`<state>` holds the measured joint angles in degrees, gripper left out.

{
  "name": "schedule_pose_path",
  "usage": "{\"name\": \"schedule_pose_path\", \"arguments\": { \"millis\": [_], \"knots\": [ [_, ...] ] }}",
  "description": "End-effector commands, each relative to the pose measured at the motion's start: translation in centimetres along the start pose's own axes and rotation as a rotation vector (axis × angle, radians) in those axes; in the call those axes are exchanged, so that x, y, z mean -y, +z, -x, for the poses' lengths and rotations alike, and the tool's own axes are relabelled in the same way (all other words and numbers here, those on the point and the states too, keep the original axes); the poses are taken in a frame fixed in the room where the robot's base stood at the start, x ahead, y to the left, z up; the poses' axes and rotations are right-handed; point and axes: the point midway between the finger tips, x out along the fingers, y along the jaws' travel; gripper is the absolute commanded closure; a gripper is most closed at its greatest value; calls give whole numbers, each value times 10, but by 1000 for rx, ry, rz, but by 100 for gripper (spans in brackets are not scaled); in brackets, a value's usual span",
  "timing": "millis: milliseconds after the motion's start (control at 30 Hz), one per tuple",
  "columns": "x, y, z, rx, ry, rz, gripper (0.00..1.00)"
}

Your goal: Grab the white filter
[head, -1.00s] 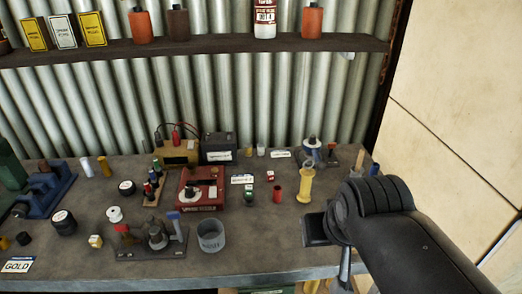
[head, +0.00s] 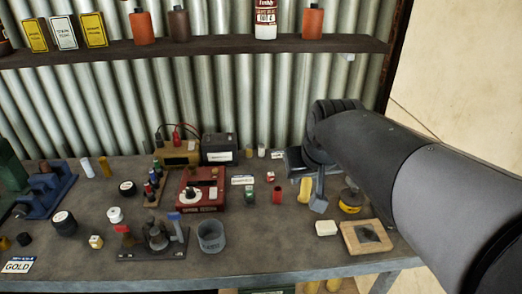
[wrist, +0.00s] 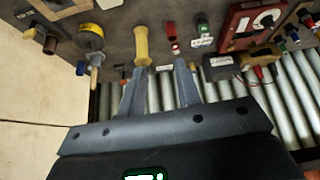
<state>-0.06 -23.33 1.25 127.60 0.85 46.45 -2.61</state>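No white piece is clearly marked as the filter, and I cannot tell which one it is. A small white round piece (head: 115,214) stands on the left of the bench. A white block (head: 326,228) lies at the front right. Two small cylinders, one whitish (head: 261,150), stand near the back wall. My gripper (wrist: 160,68) is open and appears empty, its fingers pointing over the back right of the bench. A yellow handle-shaped piece (wrist: 142,45) shows just beyond the fingertips in the wrist view. In the head view my arm hides part of the bench.
A red device (head: 202,190), a grey cup (head: 211,236) and a dark stand (head: 152,246) crowd the bench (head: 265,262) middle. A wooden-framed board (head: 367,238) and a yellow round tin (head: 350,201) lie at right. A shelf (head: 220,48) runs above.

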Motion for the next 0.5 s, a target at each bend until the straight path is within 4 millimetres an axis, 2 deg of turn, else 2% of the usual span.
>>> {"name": "schedule_pose_path", "arguments": {
  "millis": [33,200,367,500],
  "knots": [
    [1,-18,-10,3,-3,7,69],
    [4,-74,-41,-6,-14,32,69],
    [8,-123,-79,-15,-25,52,69],
    [13,-162,-118,-24,-38,70,69]
  ]
}}
